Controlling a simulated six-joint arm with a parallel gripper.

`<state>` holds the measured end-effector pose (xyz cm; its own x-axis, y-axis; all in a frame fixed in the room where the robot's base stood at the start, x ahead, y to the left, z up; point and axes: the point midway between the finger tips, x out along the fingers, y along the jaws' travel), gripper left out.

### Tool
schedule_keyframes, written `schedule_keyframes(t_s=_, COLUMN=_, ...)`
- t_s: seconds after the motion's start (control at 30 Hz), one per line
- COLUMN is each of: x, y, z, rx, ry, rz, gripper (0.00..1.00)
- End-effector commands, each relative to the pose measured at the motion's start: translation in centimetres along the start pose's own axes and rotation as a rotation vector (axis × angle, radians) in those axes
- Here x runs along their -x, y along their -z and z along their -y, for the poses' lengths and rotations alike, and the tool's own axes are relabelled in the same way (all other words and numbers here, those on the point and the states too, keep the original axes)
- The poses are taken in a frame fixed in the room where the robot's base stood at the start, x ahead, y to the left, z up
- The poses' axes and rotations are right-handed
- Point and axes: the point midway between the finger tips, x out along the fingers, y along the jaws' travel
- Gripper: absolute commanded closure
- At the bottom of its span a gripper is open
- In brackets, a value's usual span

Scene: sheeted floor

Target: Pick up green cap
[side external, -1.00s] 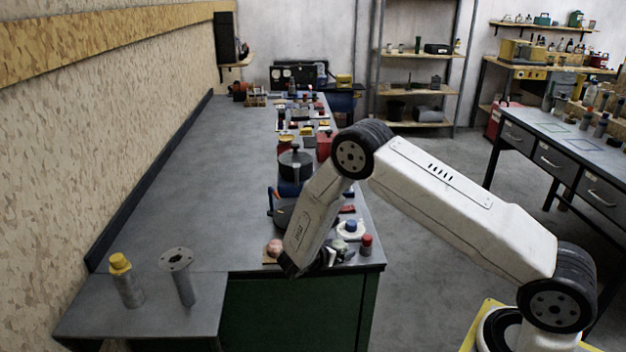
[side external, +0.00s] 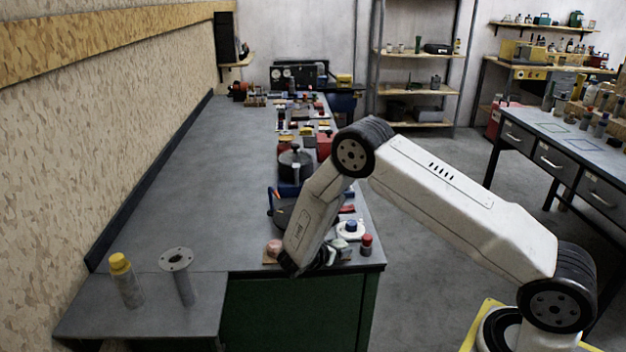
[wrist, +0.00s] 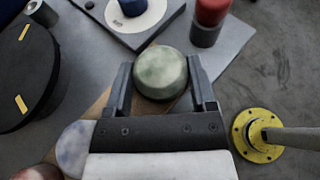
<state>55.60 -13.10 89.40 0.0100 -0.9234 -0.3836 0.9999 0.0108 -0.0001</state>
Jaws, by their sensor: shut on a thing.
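The green cap (wrist: 160,72) is a round, pale mottled green piece in the wrist view. It sits between the two dark fingers of my gripper (wrist: 160,85), which are shut on it. Below it, part of a brown board (wrist: 98,106) shows. In the side external view my gripper (side external: 308,262) is at the near end of the long bench, low over its top. The green cap cannot be made out there behind my arm. Whether the cap touches the board cannot be told.
A red-topped cylinder (wrist: 208,20) stands just beyond the cap, near the bench edge. A white disc with a blue knob (wrist: 134,12) lies on a dark plate. A black round object with yellow marks (wrist: 22,72) is at left.

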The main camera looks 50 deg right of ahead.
Motion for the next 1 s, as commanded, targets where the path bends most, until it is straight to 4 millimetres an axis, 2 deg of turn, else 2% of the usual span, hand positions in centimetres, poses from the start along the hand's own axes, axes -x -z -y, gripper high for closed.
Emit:
schedule_keyframes(t_s=0.33, x=1.1, y=-2.8, z=-0.1, rx=-0.004, ry=-0.001, rz=0.002, gripper=0.96)
schedule_keyframes(t_s=0.83, x=4.6, y=-7.8, z=5.0, rx=-0.002, ry=-0.002, rz=0.001, gripper=0.96)
schedule_keyframes(t_s=1.0, x=5.7, y=-8.6, z=7.8, rx=0.000, ry=-0.003, rz=0.002, gripper=0.96)
